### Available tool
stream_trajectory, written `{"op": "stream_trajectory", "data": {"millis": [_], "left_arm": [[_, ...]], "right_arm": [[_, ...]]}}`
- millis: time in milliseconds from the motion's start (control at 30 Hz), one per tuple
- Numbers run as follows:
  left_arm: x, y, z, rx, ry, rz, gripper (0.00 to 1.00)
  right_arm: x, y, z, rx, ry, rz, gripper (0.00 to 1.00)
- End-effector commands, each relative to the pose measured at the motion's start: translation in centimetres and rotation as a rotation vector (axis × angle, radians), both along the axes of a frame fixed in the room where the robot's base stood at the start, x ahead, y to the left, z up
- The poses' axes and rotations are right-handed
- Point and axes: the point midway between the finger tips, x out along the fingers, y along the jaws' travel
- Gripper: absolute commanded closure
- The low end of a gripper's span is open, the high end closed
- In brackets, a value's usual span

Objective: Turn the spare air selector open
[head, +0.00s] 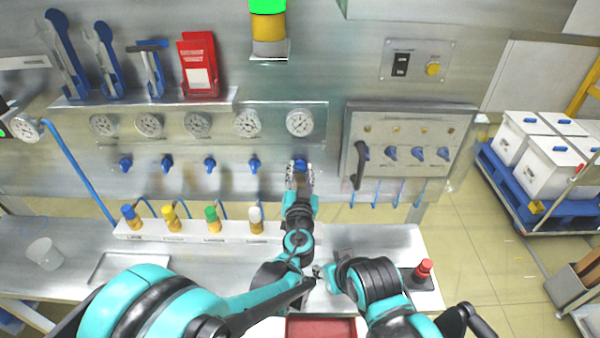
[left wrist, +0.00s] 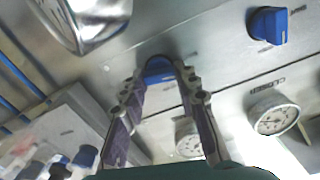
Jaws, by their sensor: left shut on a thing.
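A row of blue selector knobs (head: 210,163) sits on the steel wall panel below the round gauges. My left gripper (head: 299,176) is at the rightmost knob (head: 300,162) of this row, below the rightmost gauge (head: 300,123). In the left wrist view, the two fingers (left wrist: 166,85) are shut around this blue knob (left wrist: 158,66), which is partly hidden between them. A neighbouring blue knob (left wrist: 268,25) stands free there. The label and exact turn of the held knob cannot be read.
A white strip (head: 190,227) with coloured bottles stands on the bench below. A second panel (head: 400,150) with blue knobs and a dark lever (head: 359,166) is to the right. White boxes (head: 545,160) stand on a blue cart.

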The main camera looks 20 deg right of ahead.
Motion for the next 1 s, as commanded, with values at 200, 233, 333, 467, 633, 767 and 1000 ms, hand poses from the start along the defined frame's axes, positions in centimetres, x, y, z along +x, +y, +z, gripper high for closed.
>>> {"op": "stream_trajectory", "data": {"millis": [200,233,333,467,633,767,1000], "left_arm": [[0.0,-0.1,-0.2,0.195,-0.056,0.000,0.99],[0.0,-0.1,-0.2,0.222,-0.064,0.000,0.99],[0.0,-0.1,-0.2,0.313,-0.090,0.000,0.99],[-0.1,-0.1,-0.2,0.432,-0.124,0.000,0.99],[-0.1,-0.2,-0.2,0.587,-0.169,0.000,0.99],[-0.1,-0.2,-0.2,0.705,-0.203,0.000,0.99],[-0.1,-0.2,-0.3,0.922,-0.265,-0.001,0.99]], "right_arm": [[0.0,0.0,-0.6,0.000,0.000,0.000,0.60],[0.0,0.0,-0.7,0.000,0.000,0.000,0.60],[0.0,0.0,-0.9,0.000,0.000,0.000,0.60],[0.0,0.0,-1.2,0.000,0.000,0.000,0.60],[0.0,0.0,-1.5,0.000,0.000,0.000,0.60],[0.0,0.0,-1.7,0.000,0.000,0.000,0.60],[0.0,0.0,-2.0,0.000,0.000,0.000,0.60]]}}
